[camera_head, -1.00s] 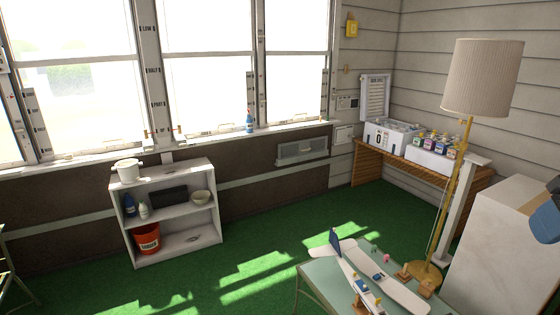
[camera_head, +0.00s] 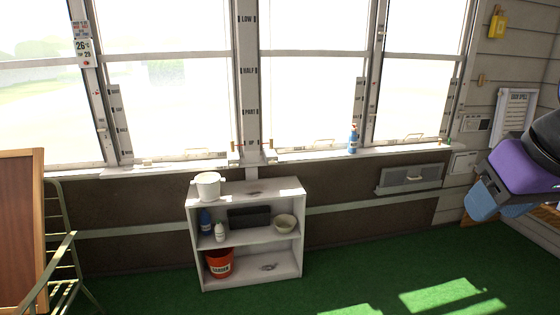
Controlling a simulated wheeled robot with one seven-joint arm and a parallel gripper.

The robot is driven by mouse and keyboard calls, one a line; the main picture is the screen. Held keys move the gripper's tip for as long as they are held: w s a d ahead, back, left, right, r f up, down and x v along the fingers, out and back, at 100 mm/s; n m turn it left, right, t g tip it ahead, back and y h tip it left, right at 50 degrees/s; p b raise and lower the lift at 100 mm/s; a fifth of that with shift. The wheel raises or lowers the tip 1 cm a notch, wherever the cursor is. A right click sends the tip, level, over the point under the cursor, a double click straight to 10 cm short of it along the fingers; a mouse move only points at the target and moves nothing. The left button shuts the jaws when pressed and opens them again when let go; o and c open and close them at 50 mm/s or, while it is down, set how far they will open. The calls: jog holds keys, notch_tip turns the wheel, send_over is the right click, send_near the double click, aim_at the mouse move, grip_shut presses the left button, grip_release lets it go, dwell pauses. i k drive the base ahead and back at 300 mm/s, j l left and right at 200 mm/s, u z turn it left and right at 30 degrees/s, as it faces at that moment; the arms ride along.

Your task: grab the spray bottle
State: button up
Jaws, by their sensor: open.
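A blue spray bottle (camera_head: 353,141) with a reddish top stands upright on the white windowsill (camera_head: 300,155), in front of the window right of centre. A part of my own arm, purple, blue and black, shows at the right edge, well to the right of the bottle. No gripper fingers can be made out, and nothing touches the bottle.
A low white shelf (camera_head: 294,188) stands below the window with a white bucket (camera_head: 208,186) on top. It holds a dark blue bottle (camera_head: 206,222), a white bottle (camera_head: 220,232), a bowl (camera_head: 285,224) and a red bucket (camera_head: 219,263). Green floor (camera_head: 370,280) is clear at right.

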aim_at(352, 144)
jog(key=i, duration=1.75)
jog(key=i+j+z, duration=0.1)
jog(key=i+z, duration=0.2)
jog(key=i, duration=0.25)
jog(key=i+j+z, duration=0.3)
jog(key=i, duration=0.2)
jog(key=i+j+z, duration=0.3)
jog(key=i, duration=0.25)
